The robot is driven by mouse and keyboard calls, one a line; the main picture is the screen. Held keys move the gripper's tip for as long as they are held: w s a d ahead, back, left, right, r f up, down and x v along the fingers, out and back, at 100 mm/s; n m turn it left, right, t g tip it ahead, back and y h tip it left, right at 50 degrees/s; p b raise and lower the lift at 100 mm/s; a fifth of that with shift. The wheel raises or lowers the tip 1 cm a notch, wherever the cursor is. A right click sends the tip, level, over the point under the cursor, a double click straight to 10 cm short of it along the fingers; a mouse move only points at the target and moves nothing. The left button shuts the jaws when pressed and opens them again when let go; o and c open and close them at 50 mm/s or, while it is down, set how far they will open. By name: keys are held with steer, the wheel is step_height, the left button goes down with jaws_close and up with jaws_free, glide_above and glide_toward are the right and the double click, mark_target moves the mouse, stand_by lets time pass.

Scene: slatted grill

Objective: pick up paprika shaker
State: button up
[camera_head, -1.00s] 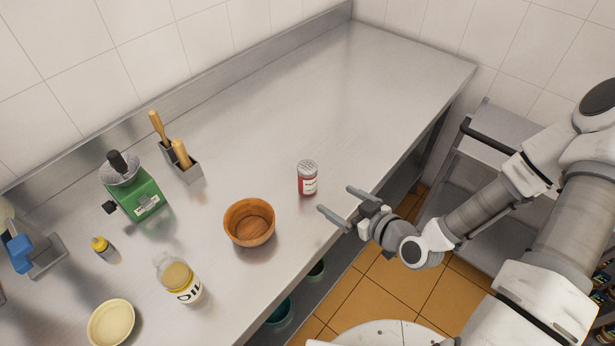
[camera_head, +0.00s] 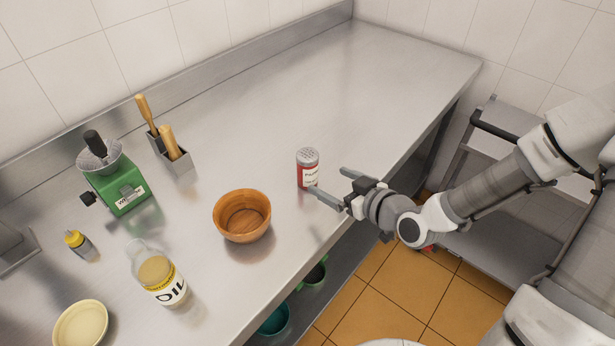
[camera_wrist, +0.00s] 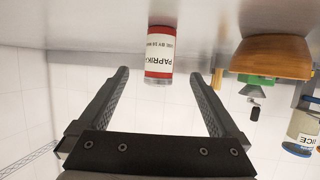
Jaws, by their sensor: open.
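The paprika shaker (camera_head: 308,169), red with a white label and a grey perforated lid, stands upright on the steel counter near its front edge. My gripper (camera_head: 329,187) is open and empty, just right of the shaker in the head view, with its fingers pointing toward it. In the wrist view the shaker (camera_wrist: 159,55) appears upside down, with its "PAPRIKA" label readable. It lies ahead of the gap between my two fingertips (camera_wrist: 159,73). The exact distance between fingertips and shaker is hard to tell.
A wooden bowl (camera_head: 242,216) stands left of the shaker. The steel counter (camera_head: 340,90) behind the shaker is clear.

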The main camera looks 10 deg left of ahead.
mark_target(313, 176)
steer(key=shift+a+f+b, duration=0.1)
steer(key=shift+f+b, duration=0.25)
steer(key=shift+b, duration=0.05)
steer(key=shift+a+f+b, duration=0.1)
steer(key=shift+f+b, duration=0.05)
steer(key=shift+b, duration=0.3)
steer(key=b+x, duration=0.3)
steer(key=x, duration=0.3)
steer(key=shift+w+r+b+x, duration=0.15)
steer(key=shift+b+x, duration=0.2)
steer(key=shift+x, duration=0.7)
steer(key=shift+w+r+b+x, duration=0.1)
steer(key=shift+r+b+x, duration=0.2)
steer(key=shift+x, duration=0.75)
steer(key=shift+r+b+x, duration=0.1)
steer(key=shift+b+x, duration=0.3)
steer(key=shift+x, duration=0.7)
steer(key=c, duration=1.5)
steer(key=shift+r, duration=0.1)
steer(key=shift+c, duration=0.2)
